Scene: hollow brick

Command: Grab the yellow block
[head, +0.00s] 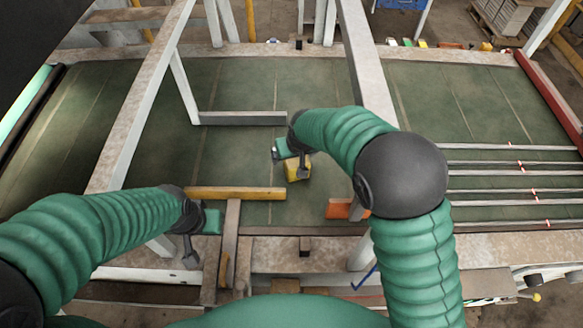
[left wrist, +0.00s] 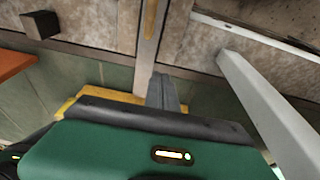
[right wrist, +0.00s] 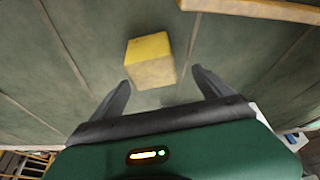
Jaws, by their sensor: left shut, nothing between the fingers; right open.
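The yellow block (head: 292,168) sits on the green surface near the middle of the head view, partly covered by my right gripper (head: 289,162). In the right wrist view the block (right wrist: 150,62) shows a yellow top and a paler side. It lies just beyond the spread fingertips of my right gripper (right wrist: 160,80), nearer the left finger, with nothing held. My left gripper (head: 191,254) is low at the left, shut and empty, by the front edge of the green surface. Its closed fingers (left wrist: 163,92) show in the left wrist view.
A yellow beam (head: 235,193) lies left of the block. White frame posts (head: 145,95) stand on both sides. An orange piece (head: 339,209) is at the front right. Several thin rods (head: 510,173) lie at the right. Green surface around the block is mostly clear.

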